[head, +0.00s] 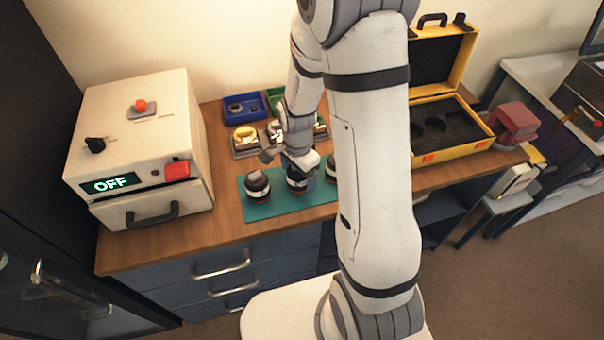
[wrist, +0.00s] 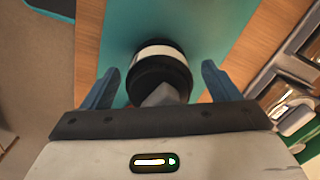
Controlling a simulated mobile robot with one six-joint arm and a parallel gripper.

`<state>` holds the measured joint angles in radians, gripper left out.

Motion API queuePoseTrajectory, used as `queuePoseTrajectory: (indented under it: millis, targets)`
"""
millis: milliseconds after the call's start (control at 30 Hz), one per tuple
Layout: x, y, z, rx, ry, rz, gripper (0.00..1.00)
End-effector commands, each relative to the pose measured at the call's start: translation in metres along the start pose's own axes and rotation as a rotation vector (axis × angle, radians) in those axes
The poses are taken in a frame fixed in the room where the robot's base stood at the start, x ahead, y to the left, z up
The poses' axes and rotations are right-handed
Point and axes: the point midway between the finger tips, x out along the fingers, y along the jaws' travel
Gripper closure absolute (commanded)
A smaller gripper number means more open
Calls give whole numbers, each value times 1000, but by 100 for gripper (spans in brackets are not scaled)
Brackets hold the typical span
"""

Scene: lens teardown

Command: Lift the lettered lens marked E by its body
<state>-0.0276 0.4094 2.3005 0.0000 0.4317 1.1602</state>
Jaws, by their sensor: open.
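Three dark lenses with pale bands stand on a teal mat (head: 272,217) on the wooden bench: a left lens (head: 257,187), a middle lens (head: 296,181) and a right lens (head: 331,168) partly hidden by my arm. No letter is readable on any of them, so I cannot tell which is E. My gripper (head: 285,158) is over the middle of the mat, by the middle lens. In the wrist view my gripper (wrist: 160,85) is open, with one lens (wrist: 160,66) between its blue fingers and a gap on each side.
A white machine (head: 140,150) reading OFF stands at the left. Behind the mat are a blue bin (head: 244,108), a green bin and metal trays (head: 245,142). An open yellow case (head: 450,130) with foam cutouts is at the right. My arm hides the bench's middle.

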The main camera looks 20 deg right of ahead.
Motion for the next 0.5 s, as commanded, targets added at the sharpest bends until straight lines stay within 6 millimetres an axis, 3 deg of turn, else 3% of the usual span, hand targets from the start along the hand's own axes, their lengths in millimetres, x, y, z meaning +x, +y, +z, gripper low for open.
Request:
queuePoseTrajectory:
  millis: [200, 500]
  targets:
    - [1, 0, 0, 0, 0, 0, 17]
    - [0, 0, -1, 1, 0, 0, 42]
